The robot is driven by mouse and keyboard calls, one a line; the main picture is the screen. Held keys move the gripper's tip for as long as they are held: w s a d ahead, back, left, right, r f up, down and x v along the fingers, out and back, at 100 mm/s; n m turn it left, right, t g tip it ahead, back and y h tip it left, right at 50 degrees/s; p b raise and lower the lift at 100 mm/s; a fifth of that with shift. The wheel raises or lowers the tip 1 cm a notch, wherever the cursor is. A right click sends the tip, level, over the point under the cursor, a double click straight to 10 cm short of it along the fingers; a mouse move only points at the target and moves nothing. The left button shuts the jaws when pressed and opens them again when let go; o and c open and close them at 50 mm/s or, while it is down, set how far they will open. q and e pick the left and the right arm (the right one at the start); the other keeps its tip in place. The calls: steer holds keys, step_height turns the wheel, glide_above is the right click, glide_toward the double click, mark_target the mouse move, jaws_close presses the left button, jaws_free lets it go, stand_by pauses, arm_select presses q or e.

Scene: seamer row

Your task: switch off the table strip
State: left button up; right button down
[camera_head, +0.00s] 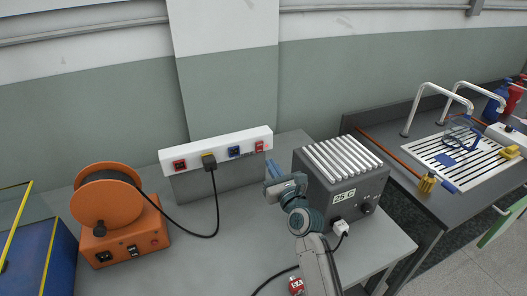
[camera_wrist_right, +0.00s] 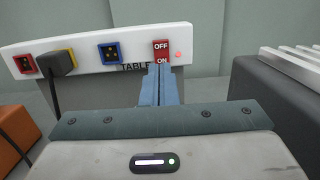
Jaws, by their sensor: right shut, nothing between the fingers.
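The white table strip (camera_head: 215,148) stands at the back of the grey bench, against the wall. It also shows in the right wrist view (camera_wrist_right: 88,53), with the word TABLE partly hidden. Its red rocker switch (camera_wrist_right: 161,47) reads OFF at the top and ON at the bottom. A small red lamp (camera_wrist_right: 178,55) glows beside it. My right gripper (camera_wrist_right: 160,69) is shut and empty, its blue fingertips in front of the switch's lower edge. I cannot tell whether they touch. In the head view the right gripper (camera_head: 272,170) is just below the strip's right end.
A black plug (camera_wrist_right: 60,62) sits in the strip, its cord running to the orange cable reel (camera_head: 108,200). A grey heater block (camera_head: 340,185) marked 25°C stands close on the right. A sink (camera_head: 470,160) lies farther right.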

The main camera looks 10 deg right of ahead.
mark_target(259, 145)
steer(key=x, duration=0.6)
steer(key=shift+w, duration=0.35)
arm_select(q)
steer(key=shift+s+a+r, duration=0.1)
steer(key=shift+s, duration=0.65)
arm_select(e)
steer(key=shift+r, duration=0.1)
steer(key=shift+r+p, duration=0.1)
steer(key=shift+p, duration=0.25)
steer(key=r+p, duration=0.1)
steer(key=p, duration=0.4)
steer(key=shift+w+r+g, duration=0.1)
steer(key=shift+w+g, duration=0.1)
steer(key=shift+g, duration=0.2)
steer(key=shift+p, duration=0.3)
steer(key=shift+a+f+b, duration=0.1)
steer(key=shift+f+b, duration=0.2)
steer(key=shift+b, duration=0.05)
arm_select(q)
step_height(259, 145, up, 5)
steer(key=shift+s+r, duration=0.15)
steer(key=shift+r, duration=0.15)
arm_select(e)
steer(key=shift+s, duration=0.1)
